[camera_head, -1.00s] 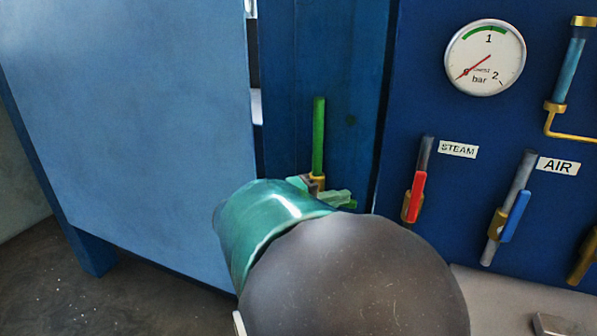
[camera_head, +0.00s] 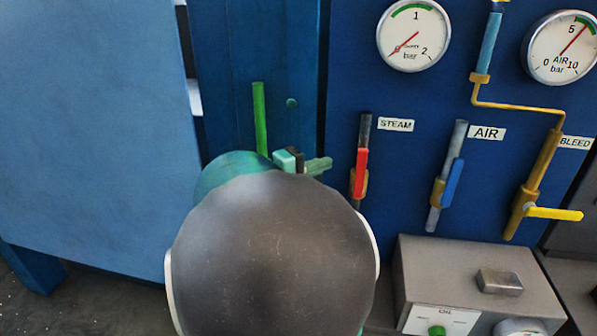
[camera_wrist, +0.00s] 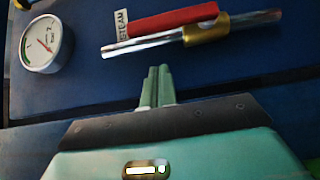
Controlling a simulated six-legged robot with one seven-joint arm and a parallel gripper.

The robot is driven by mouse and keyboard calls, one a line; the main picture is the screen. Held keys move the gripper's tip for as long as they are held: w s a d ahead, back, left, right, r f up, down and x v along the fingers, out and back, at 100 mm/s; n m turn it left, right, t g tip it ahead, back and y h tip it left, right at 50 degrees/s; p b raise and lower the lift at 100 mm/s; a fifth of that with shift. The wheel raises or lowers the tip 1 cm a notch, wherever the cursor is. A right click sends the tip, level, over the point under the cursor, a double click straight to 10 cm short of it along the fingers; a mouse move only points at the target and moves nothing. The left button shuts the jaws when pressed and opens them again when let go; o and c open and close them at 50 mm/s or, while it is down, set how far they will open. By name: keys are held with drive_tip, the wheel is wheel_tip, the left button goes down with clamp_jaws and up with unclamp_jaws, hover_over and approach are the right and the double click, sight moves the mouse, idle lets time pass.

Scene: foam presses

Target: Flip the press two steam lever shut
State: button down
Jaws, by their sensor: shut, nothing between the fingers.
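The red steam lever (camera_head: 361,172) sits on a vertical grey pipe of the blue panel, beside the STEAM label (camera_head: 396,124). It lies along the pipe, on a brass valve body. In the wrist view the red lever (camera_wrist: 172,21) shows at the top, above the brass body (camera_wrist: 206,30). My gripper (camera_head: 325,165) is shut and empty, just left of the lever, with a small gap in the picture. In the wrist view my gripper (camera_wrist: 158,72) has its fingertips together below the pipe, apart from it. My arm hides part of the panel's lower left.
Right of the lever are the blue air lever (camera_head: 453,183) and the yellow bleed lever (camera_head: 555,214). A steam gauge (camera_head: 413,36) is above. A green upright bar (camera_head: 259,118) stands left of my gripper. A grey box (camera_head: 475,272) juts out below.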

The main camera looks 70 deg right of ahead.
drive_tip(key=s, duration=0.1)
drive_tip(key=s+d, duration=0.1)
drive_tip(key=s, duration=0.2)
drive_tip(key=shift+s+d, duration=0.3)
drive_tip(key=shift+d, duration=0.05)
drive_tip(key=shift+w, duration=0.1)
